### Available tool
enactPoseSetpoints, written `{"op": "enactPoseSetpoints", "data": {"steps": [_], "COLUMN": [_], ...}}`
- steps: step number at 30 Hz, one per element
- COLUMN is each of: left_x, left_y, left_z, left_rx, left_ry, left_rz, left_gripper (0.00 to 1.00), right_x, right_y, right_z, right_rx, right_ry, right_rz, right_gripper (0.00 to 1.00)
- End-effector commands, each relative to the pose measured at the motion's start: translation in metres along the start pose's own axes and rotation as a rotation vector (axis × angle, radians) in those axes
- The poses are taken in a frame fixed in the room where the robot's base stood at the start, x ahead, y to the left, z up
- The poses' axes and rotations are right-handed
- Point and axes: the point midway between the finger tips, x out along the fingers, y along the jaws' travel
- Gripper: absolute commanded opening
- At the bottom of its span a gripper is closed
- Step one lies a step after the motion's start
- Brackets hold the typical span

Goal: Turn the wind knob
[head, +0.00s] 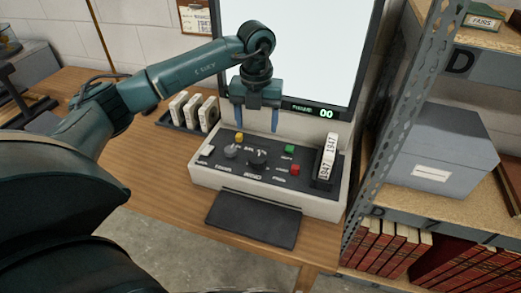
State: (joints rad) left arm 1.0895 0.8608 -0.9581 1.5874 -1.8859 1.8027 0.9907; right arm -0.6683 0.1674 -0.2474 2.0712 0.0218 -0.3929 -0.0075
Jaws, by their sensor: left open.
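A control panel (224,165) with a dark sloped top stands on the wooden table below a large white screen (300,45). It has a black knob (258,160) near its middle and a grey knob (231,151) to the left of that. The small labels are too blurred to tell which one is the wind knob. My left gripper (256,125) is open and empty, pointing down above the back of the panel, with its blue fingers apart. It appears clear of both knobs. My right gripper is not in view.
Yellow (239,138), green (289,149) and red (294,170) buttons sit near the knobs. A white 1947 box (327,157) stands upright at the panel's right. A rack of white boxes (192,112) is at left. A metal shelf post (398,120) borders the right.

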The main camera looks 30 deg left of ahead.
Motion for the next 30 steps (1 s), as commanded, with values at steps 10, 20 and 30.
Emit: {"op": "enactPoseSetpoints", "data": {"steps": [10,20,30], "left_x": [0.071,0.115,0.12], "left_y": [-0.001,-0.002,-0.002], "left_z": [-0.002,-0.001,-0.001], "left_rx": [0.003,0.004,0.005], "left_ry": [0.007,0.003,0.002], "left_rz": [-0.001,-0.005,-0.005], "left_gripper": [0.65,0.65,0.65], "right_x": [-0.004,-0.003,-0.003], "right_y": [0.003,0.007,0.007], "right_z": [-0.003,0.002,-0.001], "right_rx": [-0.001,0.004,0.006], "right_ry": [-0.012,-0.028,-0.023], "right_rz": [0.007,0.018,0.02], "right_gripper": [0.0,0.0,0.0]}}
